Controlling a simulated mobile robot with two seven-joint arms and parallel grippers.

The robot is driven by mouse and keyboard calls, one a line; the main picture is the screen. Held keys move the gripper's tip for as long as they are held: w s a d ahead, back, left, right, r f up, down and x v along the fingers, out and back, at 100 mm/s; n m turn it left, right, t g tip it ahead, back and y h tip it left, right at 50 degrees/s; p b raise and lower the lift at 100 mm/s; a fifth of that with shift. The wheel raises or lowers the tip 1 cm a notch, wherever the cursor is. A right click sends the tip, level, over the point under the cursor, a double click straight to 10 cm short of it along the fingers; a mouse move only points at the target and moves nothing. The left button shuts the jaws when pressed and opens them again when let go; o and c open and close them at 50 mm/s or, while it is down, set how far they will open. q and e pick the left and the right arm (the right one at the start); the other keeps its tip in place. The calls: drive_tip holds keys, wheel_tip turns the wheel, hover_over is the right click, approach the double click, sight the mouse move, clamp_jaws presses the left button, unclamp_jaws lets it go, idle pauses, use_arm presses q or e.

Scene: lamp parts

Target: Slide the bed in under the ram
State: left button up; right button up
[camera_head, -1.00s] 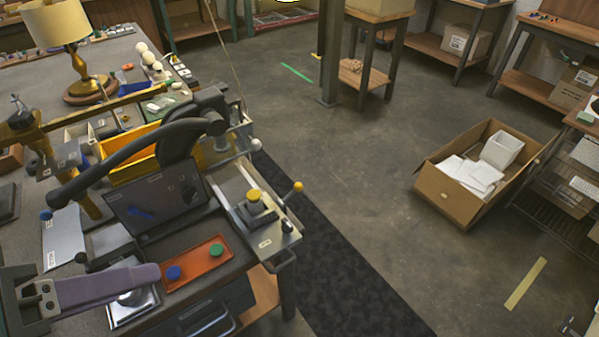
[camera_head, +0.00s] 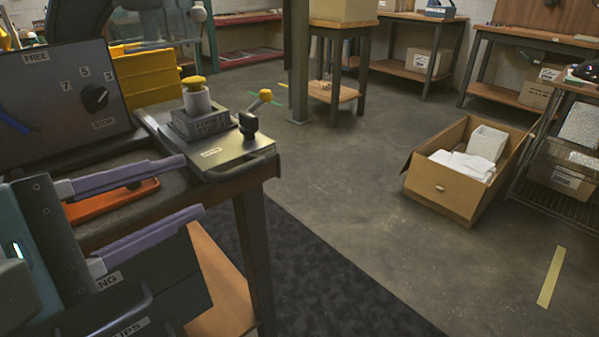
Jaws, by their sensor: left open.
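The bed seems to be the grey metal plate (camera_head: 232,158) at the bench's right corner, with a handle along its front edge. It carries a dark block (camera_head: 200,124) with a white, yellow-topped piece (camera_head: 196,95), a black knob (camera_head: 248,125) and a yellow-ended lever (camera_head: 261,98). My left gripper (camera_head: 192,185) is open, its two purple fingers apart and empty, in front of the bed and left of its handle. It does not appear to touch the bed. I cannot make out the ram in this view. My right gripper is not in view.
A dark panel with a dial (camera_head: 95,98) stands left of the bed. An orange tray (camera_head: 112,201) lies partly behind my fingers. A yellow bin (camera_head: 148,76) stands behind. A drawer front is below my gripper. The floor right of the bench is open up to a cardboard box (camera_head: 450,196).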

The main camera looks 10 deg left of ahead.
sight(232, 178)
use_arm(q)
drive_tip(key=shift+n, duration=0.4)
drive_tip(key=b+x, duration=0.1)
drive_tip(key=x, duration=0.2)
drive_tip(key=b+x, duration=0.1)
drive_tip(key=x, duration=0.6)
drive_tip(key=shift+w+f+b, duration=0.2)
drive_tip(key=shift+f+b, duration=0.2)
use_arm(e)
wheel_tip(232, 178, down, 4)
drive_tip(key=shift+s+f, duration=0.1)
use_arm(q)
drive_tip(key=shift+c, duration=0.4)
clamp_jaws()
drive_tip(key=shift+s+f, duration=0.1)
drive_tip(key=shift+f, duration=0.1)
